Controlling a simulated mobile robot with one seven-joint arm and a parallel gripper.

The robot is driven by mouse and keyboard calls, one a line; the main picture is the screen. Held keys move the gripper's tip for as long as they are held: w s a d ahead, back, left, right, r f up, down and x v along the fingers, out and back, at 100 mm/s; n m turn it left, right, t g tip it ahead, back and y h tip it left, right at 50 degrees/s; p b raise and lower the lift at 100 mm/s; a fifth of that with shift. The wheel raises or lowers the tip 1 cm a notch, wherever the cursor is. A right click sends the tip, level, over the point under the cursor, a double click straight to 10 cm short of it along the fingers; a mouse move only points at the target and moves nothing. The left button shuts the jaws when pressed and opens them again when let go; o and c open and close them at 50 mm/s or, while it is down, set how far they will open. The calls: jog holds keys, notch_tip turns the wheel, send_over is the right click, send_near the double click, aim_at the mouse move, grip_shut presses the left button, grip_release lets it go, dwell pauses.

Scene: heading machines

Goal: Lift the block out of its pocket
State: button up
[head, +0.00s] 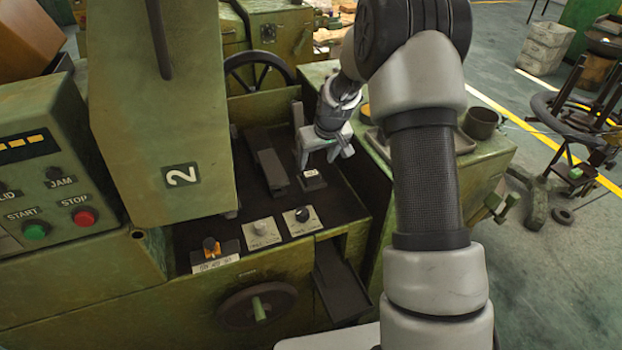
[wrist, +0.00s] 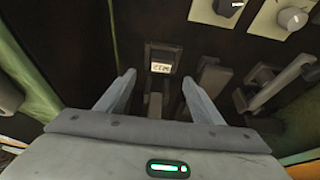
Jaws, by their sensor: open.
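A small dark block or holder with a white label (head: 312,176) sits on the black machine bed (head: 340,205); the label (wrist: 161,67) also shows in the wrist view, ahead of the fingertips. I cannot tell where the block ends and its pocket begins. My gripper (head: 326,163) is open above and just behind this labelled part. In the wrist view my gripper's fingers (wrist: 158,80) are spread to either side, with a narrow dark grey piece (wrist: 155,104) lying between them. No contact shows, and nothing is held.
A dark sloped bar (head: 271,172) lies left of the labelled part. Two plates with knobs (head: 262,231) (head: 302,217) and an orange-handled switch (head: 210,247) are at the front. A tall green housing marked 2 (head: 165,120) stands left. A dark cup (head: 481,123) stands on the right-hand bench.

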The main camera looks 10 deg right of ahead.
aim_at(311, 173)
jog(key=x, duration=0.8)
jog(key=shift+a+f, duration=0.15)
jog(key=shift+a, duration=0.05)
grip_shut()
jog(key=shift+w, duration=0.1)
